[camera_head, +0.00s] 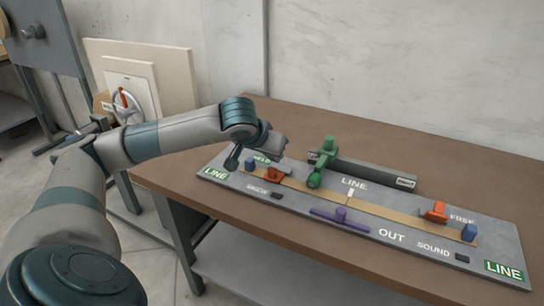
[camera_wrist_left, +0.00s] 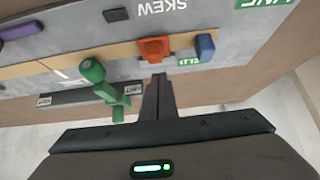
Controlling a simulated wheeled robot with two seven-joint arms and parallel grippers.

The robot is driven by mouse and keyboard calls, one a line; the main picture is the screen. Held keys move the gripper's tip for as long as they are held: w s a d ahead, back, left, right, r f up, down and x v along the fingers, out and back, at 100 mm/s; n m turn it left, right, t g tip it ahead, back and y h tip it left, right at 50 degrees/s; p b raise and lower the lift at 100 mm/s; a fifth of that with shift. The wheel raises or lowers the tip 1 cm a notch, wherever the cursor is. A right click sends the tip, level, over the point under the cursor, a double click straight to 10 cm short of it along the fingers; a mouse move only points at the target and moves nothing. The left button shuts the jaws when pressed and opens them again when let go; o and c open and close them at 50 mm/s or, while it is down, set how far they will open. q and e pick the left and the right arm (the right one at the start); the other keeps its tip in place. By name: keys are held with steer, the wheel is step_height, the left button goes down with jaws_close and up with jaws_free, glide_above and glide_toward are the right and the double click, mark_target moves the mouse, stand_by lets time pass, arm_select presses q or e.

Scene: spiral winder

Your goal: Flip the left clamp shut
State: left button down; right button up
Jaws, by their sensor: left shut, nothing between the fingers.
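The left orange clamp (camera_head: 275,175) sits on the tan strip near the left end of the grey board (camera_head: 330,222). It also shows in the left wrist view (camera_wrist_left: 154,48), just beyond my fingertips. A blue post (camera_head: 249,163) stands beside it. My left gripper (camera_head: 232,161) is shut and empty, pointing down above the board's left back edge. In the left wrist view my closed fingers (camera_wrist_left: 158,80) appear close to the clamp; I cannot tell if they touch it. A similar orange clamp (camera_head: 434,212) is at the right end. My right gripper is not in view.
A purple slider (camera_head: 340,217) is at the front. The brown table (camera_head: 200,185) is bare left of the board. Panels lean at the wall.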

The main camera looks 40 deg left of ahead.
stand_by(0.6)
